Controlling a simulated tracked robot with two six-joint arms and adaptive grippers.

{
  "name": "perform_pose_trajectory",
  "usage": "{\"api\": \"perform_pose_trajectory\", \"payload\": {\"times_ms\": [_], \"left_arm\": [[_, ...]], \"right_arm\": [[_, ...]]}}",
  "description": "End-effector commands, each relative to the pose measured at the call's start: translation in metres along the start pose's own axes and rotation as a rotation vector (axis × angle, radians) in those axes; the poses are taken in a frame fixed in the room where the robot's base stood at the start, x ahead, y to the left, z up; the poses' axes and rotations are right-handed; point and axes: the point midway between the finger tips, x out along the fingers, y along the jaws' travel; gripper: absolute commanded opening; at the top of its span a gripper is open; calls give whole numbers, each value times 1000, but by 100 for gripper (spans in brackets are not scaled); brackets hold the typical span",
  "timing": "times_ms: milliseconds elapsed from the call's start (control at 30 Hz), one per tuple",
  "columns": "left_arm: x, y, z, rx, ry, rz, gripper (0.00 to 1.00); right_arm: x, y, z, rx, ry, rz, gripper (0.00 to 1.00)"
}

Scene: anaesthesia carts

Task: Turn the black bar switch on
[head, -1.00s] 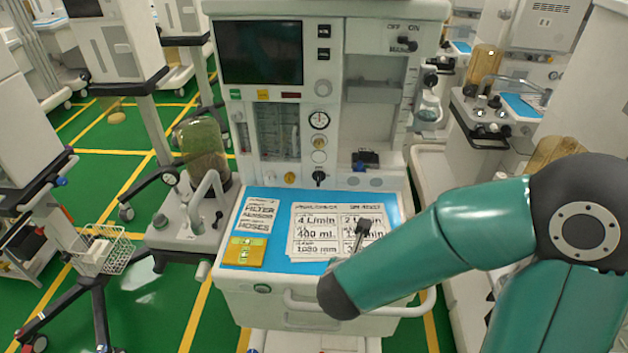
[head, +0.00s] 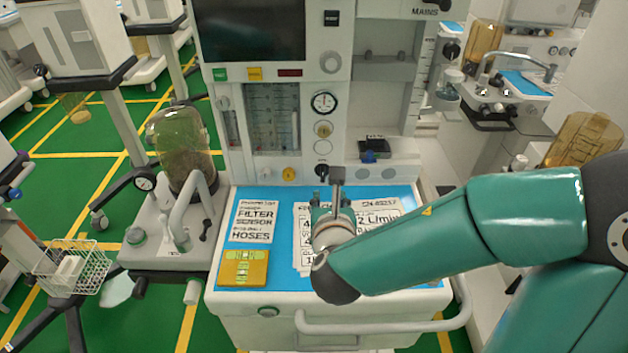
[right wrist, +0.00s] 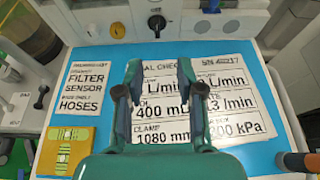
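My right gripper (head: 331,202) is over the blue work surface (head: 283,200), well below and left of that label. In the right wrist view my right gripper (right wrist: 160,75) has its two green fingers apart, with nothing between them, above the printed check sheets. My left gripper is not in view.
A black knob (head: 322,172) is on the panel just behind my right gripper. A yellow device (head: 243,268) lies on the surface's front left. A glass canister (head: 183,150) stands left of the machine. A shelf recess (head: 384,67) is open below the label.

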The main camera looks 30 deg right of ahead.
Motion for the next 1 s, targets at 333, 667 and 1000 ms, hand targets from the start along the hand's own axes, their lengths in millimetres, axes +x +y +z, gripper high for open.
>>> {"api": "perform_pose_trajectory", "payload": {"times_ms": [333,667,1000], "left_arm": [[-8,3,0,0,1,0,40],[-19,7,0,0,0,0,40],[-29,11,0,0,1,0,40]], "right_arm": [[19,8,-5,-11,3,9,38],[83,10,-9,-6,5,13,38],[150,12,-9,-7,4,17,38]]}}
